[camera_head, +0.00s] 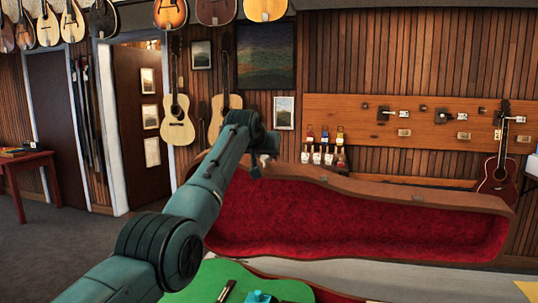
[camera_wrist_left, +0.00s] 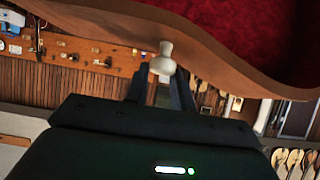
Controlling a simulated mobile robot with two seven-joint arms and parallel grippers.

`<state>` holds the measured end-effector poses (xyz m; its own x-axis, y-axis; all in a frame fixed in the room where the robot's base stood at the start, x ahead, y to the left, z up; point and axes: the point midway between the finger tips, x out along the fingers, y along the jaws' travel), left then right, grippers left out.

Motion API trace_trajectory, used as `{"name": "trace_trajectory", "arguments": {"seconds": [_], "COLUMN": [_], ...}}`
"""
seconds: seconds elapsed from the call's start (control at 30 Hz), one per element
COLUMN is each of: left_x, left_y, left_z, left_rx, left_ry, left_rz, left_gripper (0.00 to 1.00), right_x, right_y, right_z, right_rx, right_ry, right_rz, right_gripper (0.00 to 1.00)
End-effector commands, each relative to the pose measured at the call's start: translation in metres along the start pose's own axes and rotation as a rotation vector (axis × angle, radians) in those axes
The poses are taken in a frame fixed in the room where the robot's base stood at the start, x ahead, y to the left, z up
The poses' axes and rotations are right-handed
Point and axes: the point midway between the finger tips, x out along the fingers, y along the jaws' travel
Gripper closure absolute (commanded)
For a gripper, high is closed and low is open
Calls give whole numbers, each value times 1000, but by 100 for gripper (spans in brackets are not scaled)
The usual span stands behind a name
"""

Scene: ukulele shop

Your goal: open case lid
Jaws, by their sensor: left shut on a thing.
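The case lid (camera_head: 375,222) stands raised in the head view, its red plush lining facing me and its brown rim around it. In the left wrist view the lid's lining (camera_wrist_left: 250,30) fills the upper right. A pale knob (camera_wrist_left: 161,60) sits at the lid's rim. My left gripper (camera_head: 257,168) is at the lid's upper left edge. In the wrist view the left gripper (camera_wrist_left: 160,78) is shut on the knob, with one finger on each side. A green ukulele (camera_head: 220,280) lies below the lid, partly cut off. My right gripper is not in view.
A small blue item (camera_head: 260,297) shows over the green ukulele at the bottom edge. A pale surface (camera_head: 430,278) lies around the case. A red-brown table (camera_head: 28,164) stands far left. Guitars and a tool board (camera_head: 350,120) hang on the back wall. Open floor lies left.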

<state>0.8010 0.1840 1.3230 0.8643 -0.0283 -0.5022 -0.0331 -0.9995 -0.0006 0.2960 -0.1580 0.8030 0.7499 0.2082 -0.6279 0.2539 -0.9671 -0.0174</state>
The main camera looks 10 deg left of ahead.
Motion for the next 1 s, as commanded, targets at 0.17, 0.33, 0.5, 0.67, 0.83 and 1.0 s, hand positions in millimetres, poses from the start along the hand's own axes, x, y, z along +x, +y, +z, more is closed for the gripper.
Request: {"name": "trace_trajectory", "arguments": {"seconds": [0.17,0.33,0.5,0.67,0.83,1.0], "left_x": [2,2,3,3,1,0], "left_y": [-2,-3,-3,-2,-3,-3], "left_z": [7,8,9,9,6,5], "left_rx": [1,0,0,0,0,0], "left_ry": [-37,-44,-45,-45,-37,-33], "left_rz": [1,2,2,2,2,1], "left_gripper": [100,100,100,70,65,65], "right_x": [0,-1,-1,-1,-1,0], "right_y": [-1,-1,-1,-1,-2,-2], "right_z": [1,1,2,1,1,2], "right_rx": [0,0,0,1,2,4], "right_ry": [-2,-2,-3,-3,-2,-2], "right_rz": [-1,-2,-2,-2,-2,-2], "right_gripper": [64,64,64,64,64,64]}}
